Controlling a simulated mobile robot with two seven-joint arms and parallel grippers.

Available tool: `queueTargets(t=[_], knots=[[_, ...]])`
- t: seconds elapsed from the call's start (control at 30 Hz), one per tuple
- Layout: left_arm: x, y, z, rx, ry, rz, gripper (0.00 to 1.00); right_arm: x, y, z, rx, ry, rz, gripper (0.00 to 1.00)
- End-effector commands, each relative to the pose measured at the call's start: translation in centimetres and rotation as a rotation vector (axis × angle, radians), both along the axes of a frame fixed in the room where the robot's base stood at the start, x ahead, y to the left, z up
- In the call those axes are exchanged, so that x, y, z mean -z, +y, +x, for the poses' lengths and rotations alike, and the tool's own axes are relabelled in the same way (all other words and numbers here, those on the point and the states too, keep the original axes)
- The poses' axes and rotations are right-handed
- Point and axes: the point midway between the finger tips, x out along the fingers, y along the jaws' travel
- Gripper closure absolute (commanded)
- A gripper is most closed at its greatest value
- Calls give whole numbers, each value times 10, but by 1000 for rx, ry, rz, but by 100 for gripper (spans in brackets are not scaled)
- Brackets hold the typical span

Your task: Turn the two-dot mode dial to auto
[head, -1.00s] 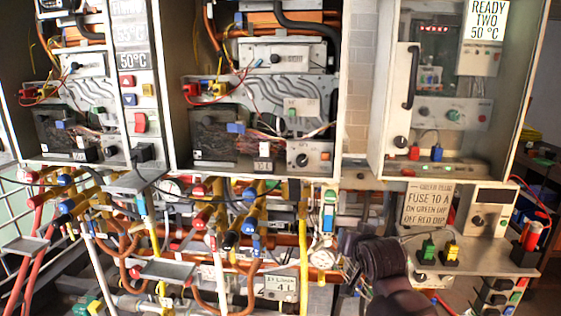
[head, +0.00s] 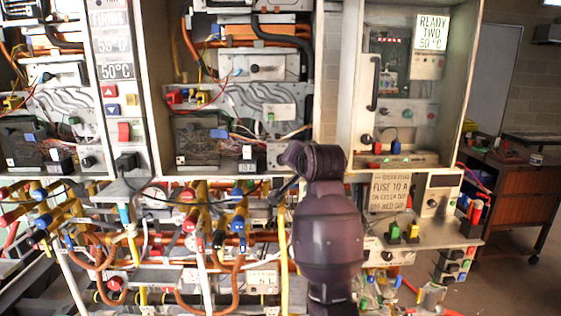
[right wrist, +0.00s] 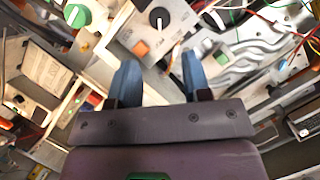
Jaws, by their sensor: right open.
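A black round dial (right wrist: 159,18) with a white pointer mark sits on a grey panel at the top of the right wrist view, with an orange square button beside it. I cannot make out its dots or mode lettering. My right gripper (right wrist: 160,67) is open and empty, its two blue-grey fingers apart and pointing toward that panel, with the dial ahead between them. No contact with the dial shows. In the head view my right arm covers the lower right of the middle heater (head: 240,100), hiding that dial. My left gripper is out of view.
Another heater (head: 400,90) with a clear front and black handle stands at the right. A shelf (head: 430,243) with green and yellow plugs is below it. Pipes, valves and hoses (head: 190,240) crowd below the middle heater. A green knob (right wrist: 76,15) is left of the dial panel.

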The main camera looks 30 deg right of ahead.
Motion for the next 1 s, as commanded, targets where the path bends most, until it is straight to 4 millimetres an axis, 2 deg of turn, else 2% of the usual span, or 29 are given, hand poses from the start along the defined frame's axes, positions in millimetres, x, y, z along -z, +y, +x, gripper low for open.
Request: queueTargets(t=[0.6, 0.8, 1.0], knots=[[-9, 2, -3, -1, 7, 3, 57, 26, -24, 77, -1, 3, -1, 56], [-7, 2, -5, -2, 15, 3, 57, 32, -29, 91, -1, 1, 0, 56], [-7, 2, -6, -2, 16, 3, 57, 33, -30, 95, 0, 0, -1, 56]])
